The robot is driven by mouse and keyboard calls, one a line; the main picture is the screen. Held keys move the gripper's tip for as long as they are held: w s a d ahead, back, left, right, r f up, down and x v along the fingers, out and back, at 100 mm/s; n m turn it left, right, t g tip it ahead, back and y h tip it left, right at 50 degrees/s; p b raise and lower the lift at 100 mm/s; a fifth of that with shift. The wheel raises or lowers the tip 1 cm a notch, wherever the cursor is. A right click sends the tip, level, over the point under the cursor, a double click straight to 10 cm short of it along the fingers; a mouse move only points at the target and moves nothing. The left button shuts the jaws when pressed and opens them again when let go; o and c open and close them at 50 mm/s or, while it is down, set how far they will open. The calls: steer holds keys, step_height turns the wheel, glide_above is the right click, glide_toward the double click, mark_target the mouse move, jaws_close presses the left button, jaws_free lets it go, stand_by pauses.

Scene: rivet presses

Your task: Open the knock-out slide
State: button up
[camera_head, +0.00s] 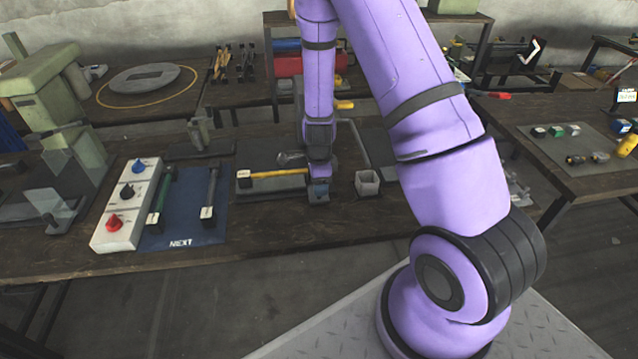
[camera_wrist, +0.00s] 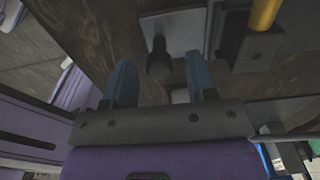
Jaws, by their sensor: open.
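My gripper (camera_head: 319,190) is low over the workbench, at the right end of a yellow bar (camera_head: 278,174) on a dark grey fixture. In the wrist view its two blue fingers (camera_wrist: 160,75) are apart. A dark round knob (camera_wrist: 158,63) shows between them, below a light grey plate (camera_wrist: 172,28); I cannot tell whether the fingers touch it. The yellow bar (camera_wrist: 265,12) enters a dark block (camera_wrist: 256,48) right of the fingers. I cannot tell for certain which part is the knock-out slide; in the head view my wrist hides the knob.
A small grey open box (camera_head: 367,183) stands just right of my gripper. On the left are a blue mat (camera_head: 190,230) with two handled tools and a white panel (camera_head: 125,205) with blue, black and red knobs. The bench front is clear.

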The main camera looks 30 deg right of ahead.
step_height(320, 180, up, 10)
steer(key=shift+r, duration=0.25)
stand_by(0.6)
steer(key=s+a+r+n+t, duration=0.1)
steer(key=s+a+r+n, duration=0.2)
steer(key=r, duration=0.4)
steer(key=s+r+n+t+y, duration=0.1)
steer(key=s+r+n, duration=0.2)
steer(key=r+n, duration=0.35)
steer(key=s+a+r+n+t, duration=0.1)
steer(key=s+a+r+n, duration=0.15)
steer(key=r, duration=0.65)
steer(key=s+r+n+t, duration=0.1)
steer(key=s+r+n, duration=0.4)
steer(key=s, duration=0.3)
steer(key=s+r+n+t+h, duration=0.1)
steer(key=s+r+n, duration=0.4)
steer(key=s, duration=0.4)
steer(key=shift+a+n, duration=0.2)
steer(key=shift+n, duration=0.1)
steer(key=shift+w+r, duration=0.1)
